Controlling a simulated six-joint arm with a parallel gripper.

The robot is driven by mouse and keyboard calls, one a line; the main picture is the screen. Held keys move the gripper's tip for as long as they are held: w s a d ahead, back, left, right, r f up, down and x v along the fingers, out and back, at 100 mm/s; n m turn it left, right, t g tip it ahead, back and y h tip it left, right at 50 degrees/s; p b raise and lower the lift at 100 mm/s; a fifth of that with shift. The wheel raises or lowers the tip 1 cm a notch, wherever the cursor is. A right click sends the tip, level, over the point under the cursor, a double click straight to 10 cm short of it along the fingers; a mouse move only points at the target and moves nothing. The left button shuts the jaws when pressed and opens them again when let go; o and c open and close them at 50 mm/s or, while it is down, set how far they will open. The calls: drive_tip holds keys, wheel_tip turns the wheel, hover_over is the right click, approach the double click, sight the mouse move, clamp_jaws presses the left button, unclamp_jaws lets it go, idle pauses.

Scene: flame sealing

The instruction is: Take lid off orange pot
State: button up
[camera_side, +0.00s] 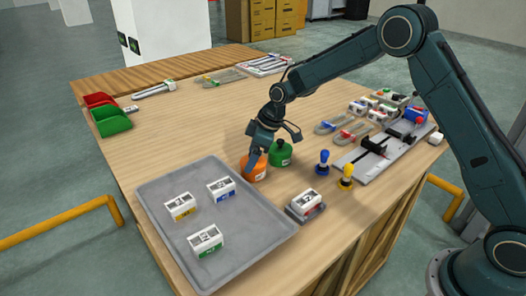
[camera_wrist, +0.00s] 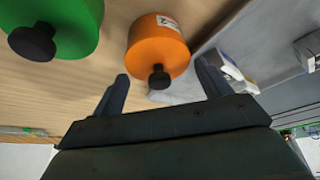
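The orange pot (camera_side: 256,172) stands on the wooden table just right of the grey tray. In the wrist view the orange pot (camera_wrist: 157,45) is upper middle, with a dark round knob (camera_wrist: 159,78) on its lid. My gripper (camera_side: 272,152) is just above and beside the orange pot in the side view and partly hides it. In the wrist view my gripper (camera_wrist: 164,82) has its two fingers wide apart, with nothing held between them. The knob appears roughly between the fingertips, apart from both. I cannot tell the exact height gap.
A green pot (camera_side: 281,155) with a black knob stands close beside the orange one. The grey tray (camera_side: 160,222) holds three small white boxes. Blue and yellow stamps (camera_side: 323,163) stand to the right. The table's middle beyond the pots is clear.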

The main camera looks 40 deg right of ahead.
drive_tip(key=c, duration=0.5)
drive_tip(key=shift+r, duration=0.1)
wheel_tip(320, 180, up, 20)
drive_tip(key=shift+f, duration=0.1)
idle(0.5)
idle(0.5)
